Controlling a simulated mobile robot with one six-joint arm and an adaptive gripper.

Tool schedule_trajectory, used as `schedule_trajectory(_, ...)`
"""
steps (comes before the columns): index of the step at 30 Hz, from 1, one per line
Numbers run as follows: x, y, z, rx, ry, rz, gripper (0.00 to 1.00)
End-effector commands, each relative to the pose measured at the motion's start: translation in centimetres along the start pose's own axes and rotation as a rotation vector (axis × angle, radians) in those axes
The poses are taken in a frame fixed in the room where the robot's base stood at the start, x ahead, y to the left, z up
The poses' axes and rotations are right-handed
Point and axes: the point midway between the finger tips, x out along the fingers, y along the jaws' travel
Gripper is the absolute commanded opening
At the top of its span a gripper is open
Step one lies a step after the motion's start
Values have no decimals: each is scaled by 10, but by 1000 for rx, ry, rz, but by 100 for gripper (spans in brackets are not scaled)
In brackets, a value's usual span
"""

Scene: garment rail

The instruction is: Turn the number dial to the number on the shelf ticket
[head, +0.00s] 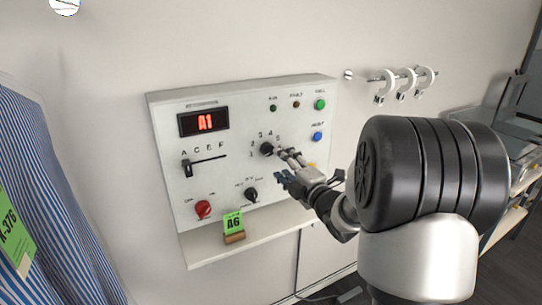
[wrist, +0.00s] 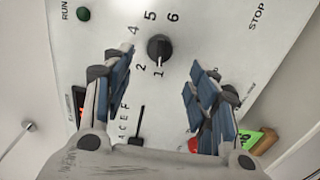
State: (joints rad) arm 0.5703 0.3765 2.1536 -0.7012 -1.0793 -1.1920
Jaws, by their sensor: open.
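The number dial (head: 267,149) is a black knob on the white control panel (head: 170,130). In the wrist view the dial (wrist: 158,48) sits beyond and between the fingers, its white mark towards the 1; 2, 4, 5 and 6 also show around it, and the 3 is not visible. The red display (head: 205,122) reads A1. The green shelf ticket (head: 233,221) reads A6 and stands in a wooden holder on the shelf below the panel. My gripper (head: 285,168) is open and empty in front of the panel, its fingers apart from the dial (wrist: 160,78).
A letter slider (head: 187,168), a red knob (head: 203,209) and another black knob (head: 251,194) share the panel. Green and blue buttons (head: 318,136) are at its right. A striped garment (head: 50,190) hangs at the left. White rings (head: 408,82) hang on a rail at the upper right.

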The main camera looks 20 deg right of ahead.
Motion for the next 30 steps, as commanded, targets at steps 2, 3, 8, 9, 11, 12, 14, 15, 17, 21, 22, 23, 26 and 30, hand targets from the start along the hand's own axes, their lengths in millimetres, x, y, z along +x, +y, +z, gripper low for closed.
schedule_trajectory(2, 19, -1, -1, -1, 4, 1, 53)
schedule_trajectory(3, 27, -2, -1, 0, 3, 1, 53)
schedule_trajectory(8, 56, -1, -1, -1, 2, 1, 53)
schedule_trajectory(9, 61, -1, -1, 0, 2, 1, 53)
schedule_trajectory(11, 68, -1, 0, 1, 1, 0, 53)
schedule_trajectory(12, 71, -1, 0, 1, 0, 0, 53)
schedule_trajectory(14, 76, 0, 0, 1, 0, 1, 53)
schedule_trajectory(15, 77, 0, 0, 1, -1, 0, 53)
schedule_trajectory(17, 79, 0, 0, 1, -1, -1, 53)
schedule_trajectory(21, 80, 0, 0, 1, -1, -1, 53)
schedule_trajectory(22, 80, 0, 0, 1, -1, -1, 53)
schedule_trajectory(23, 80, 0, 0, 1, -1, -1, 53)
schedule_trajectory(26, 79, 0, 0, 1, -1, -1, 50)
schedule_trajectory(30, 79, 0, 0, 1, -1, 0, 41)
